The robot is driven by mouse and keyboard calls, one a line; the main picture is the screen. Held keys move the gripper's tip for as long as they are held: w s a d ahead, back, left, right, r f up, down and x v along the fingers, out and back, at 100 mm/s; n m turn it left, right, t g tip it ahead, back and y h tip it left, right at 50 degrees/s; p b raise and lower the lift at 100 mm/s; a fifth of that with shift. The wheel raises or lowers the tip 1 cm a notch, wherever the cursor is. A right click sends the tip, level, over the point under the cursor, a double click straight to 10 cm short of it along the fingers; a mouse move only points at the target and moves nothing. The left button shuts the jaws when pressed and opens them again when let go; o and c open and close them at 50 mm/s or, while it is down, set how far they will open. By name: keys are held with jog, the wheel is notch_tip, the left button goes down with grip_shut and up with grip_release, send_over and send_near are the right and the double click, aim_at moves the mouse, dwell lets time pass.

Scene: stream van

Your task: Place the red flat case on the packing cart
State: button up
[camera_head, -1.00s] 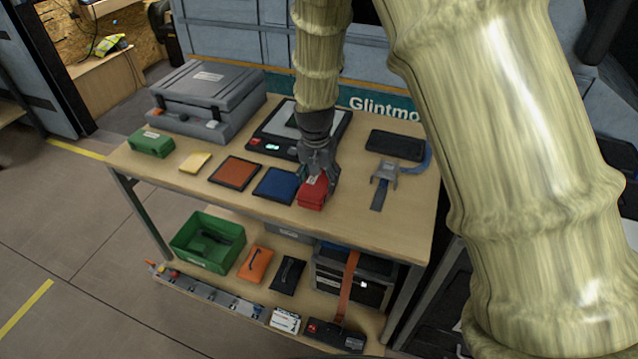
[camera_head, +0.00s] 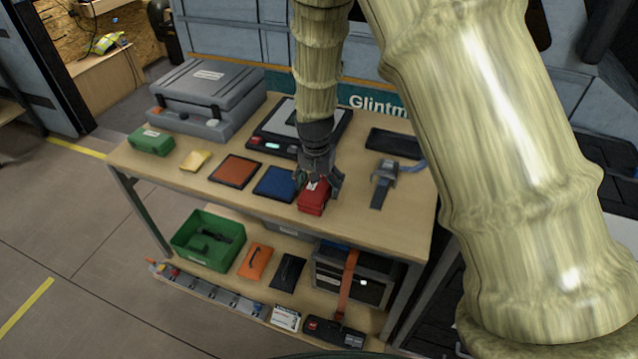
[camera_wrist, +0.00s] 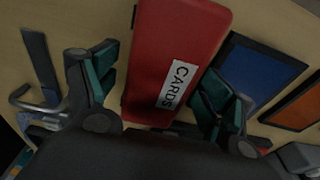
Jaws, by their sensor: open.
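The red flat case (camera_head: 313,197) lies on the wooden table (camera_head: 225,196), near its front edge. In the wrist view the red case (camera_wrist: 180,50) carries a white label reading "CARDS". My gripper (camera_head: 318,184) is at the case from above, and its fingers hide part of it in the head view. In the wrist view my gripper (camera_wrist: 155,92) is open, with one finger to each side of the case. I cannot tell whether the pads touch it. I cannot make out a packing cart with certainty.
A blue flat item (camera_head: 275,183) lies just left of the case, with an orange-brown one (camera_head: 235,171) beyond it. A grey clamp-like tool (camera_head: 383,180) is to the right. A scale (camera_head: 290,128) stands behind. A lower shelf holds a green bin (camera_head: 200,255).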

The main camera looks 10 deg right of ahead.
aim_at(317, 187)
notch_tip(317, 187, up, 12)
jog(key=s+b, duration=0.1)
jog(key=shift+a, duration=0.4)
dwell(0.4)
